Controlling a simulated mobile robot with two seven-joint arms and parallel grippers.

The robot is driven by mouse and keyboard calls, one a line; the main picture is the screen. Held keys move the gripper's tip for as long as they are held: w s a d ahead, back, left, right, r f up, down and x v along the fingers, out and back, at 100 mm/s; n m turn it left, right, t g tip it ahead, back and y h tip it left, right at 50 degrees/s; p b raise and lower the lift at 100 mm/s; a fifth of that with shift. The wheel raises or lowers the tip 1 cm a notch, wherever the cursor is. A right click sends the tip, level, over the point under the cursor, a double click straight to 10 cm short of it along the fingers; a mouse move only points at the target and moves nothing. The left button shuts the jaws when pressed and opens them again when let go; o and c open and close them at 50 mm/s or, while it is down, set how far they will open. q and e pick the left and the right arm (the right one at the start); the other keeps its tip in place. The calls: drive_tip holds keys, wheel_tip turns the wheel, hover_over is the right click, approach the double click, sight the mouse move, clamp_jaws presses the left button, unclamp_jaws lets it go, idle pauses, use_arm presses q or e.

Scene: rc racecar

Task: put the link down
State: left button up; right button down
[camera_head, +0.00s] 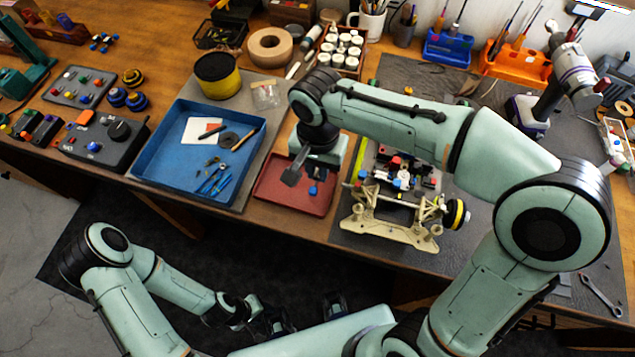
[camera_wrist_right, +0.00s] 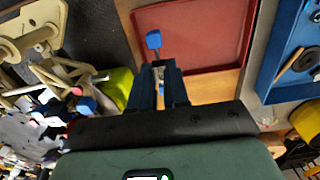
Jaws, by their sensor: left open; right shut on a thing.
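The link, with a blue end (camera_wrist_right: 153,39), is held between the fingertips of my right gripper (camera_wrist_right: 158,78). Its blue end points away from the hand and shows against the left side of the red tray (camera_wrist_right: 208,30). In the head view, my right gripper (camera_head: 317,172) hangs over the red tray (camera_head: 272,200), and the link's blue end (camera_head: 314,190) shows below it. The gap between link and tray cannot be judged. My left gripper (camera_head: 277,325) is open and empty, low in front of the bench.
The racecar chassis (camera_head: 390,222) stands right of the red tray. A blue tray (camera_head: 160,165) with small tools lies to the left. The red tray's left part is clear.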

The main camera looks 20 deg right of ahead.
drive_tip(key=shift+f+b, duration=0.3)
drive_tip(key=shift+f, duration=2.8)
drive_tip(key=shift+f, duration=0.25)
drive_tip(key=c, duration=1.4)
unclamp_jaws()
drive_tip(key=shift+r, duration=0.1)
